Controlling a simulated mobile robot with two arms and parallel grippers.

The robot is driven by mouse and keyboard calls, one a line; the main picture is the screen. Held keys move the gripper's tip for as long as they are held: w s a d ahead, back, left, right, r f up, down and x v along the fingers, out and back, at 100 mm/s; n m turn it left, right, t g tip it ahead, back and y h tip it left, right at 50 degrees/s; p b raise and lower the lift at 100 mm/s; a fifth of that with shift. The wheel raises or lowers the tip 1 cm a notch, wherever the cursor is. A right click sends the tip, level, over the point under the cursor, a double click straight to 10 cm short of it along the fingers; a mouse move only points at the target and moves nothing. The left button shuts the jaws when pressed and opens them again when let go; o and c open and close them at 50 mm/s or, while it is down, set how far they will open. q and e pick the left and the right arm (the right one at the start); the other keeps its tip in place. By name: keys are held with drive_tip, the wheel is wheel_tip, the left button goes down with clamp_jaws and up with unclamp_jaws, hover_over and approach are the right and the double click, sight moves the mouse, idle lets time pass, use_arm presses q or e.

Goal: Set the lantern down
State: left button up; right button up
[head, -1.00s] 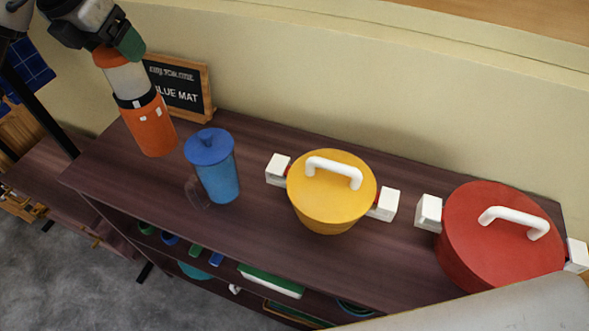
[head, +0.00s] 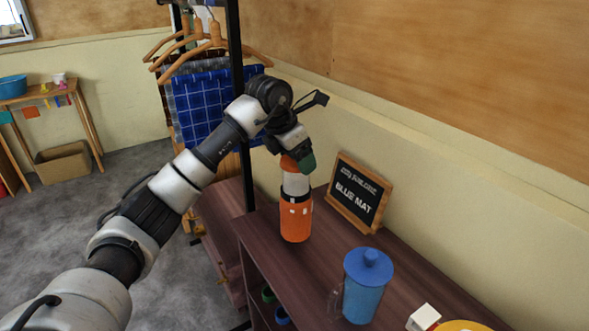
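The lantern (head: 296,218) is orange with a white middle section and a dark band, and stands upright at the left end of the dark wood shelf's top (head: 330,262). Its base looks to be at the top surface; I cannot tell whether it rests there or hovers just above. My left gripper (head: 297,163) comes down from above, its green-tipped finger against the lantern's orange top; it appears shut on it. The fingers' far side is hidden. My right gripper is not in view.
A chalkboard sign reading "BLUE MAT" (head: 358,194) stands behind the lantern. A blue lidded pitcher (head: 366,288) stands to its right, with a yellow pot (head: 462,326) partly in view beyond. A clothes rack with hangers (head: 236,120) stands behind my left arm.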

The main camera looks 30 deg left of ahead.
use_arm(q)
drive_tip(key=shift+w+a+f, duration=0.15)
drive_tip(key=shift+a+f, duration=0.2)
drive_tip(key=shift+a, duration=0.05)
drive_tip(key=shift+f+p, duration=0.3)
drive_tip(key=shift+f, duration=1.55)
drive_tip(key=o, duration=1.5)
drive_tip(key=shift+f, duration=0.1)
drive_tip(key=b+v, duration=0.1)
drive_tip(key=v, duration=1.1)
drive_tip(key=shift+d, duration=0.1)
